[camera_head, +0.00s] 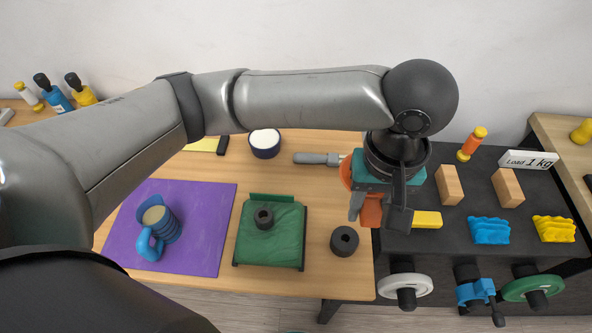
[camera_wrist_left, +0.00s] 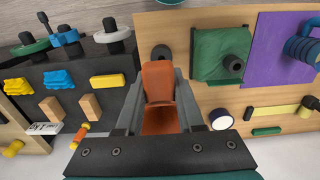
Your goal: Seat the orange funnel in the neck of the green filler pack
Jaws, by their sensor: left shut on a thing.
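The orange funnel (camera_head: 371,212) is between the fingers of my left gripper (camera_head: 378,214), which is shut on it. In the left wrist view the funnel (camera_wrist_left: 160,85) fills the gap between the fingers, its narrow part pointing away from the palm. The green filler pack (camera_head: 285,247) lies on the wooden table, left of the gripper and apart from the funnel. Its dark round neck (camera_head: 263,217) stands up and is empty. The pack (camera_wrist_left: 213,56) also shows upper right in the left wrist view. My right gripper is not in view.
A dark ring (camera_head: 344,241) stands between pack and gripper. A white-topped cup (camera_head: 264,142) and a grey-handled tool (camera_head: 318,158) are behind.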

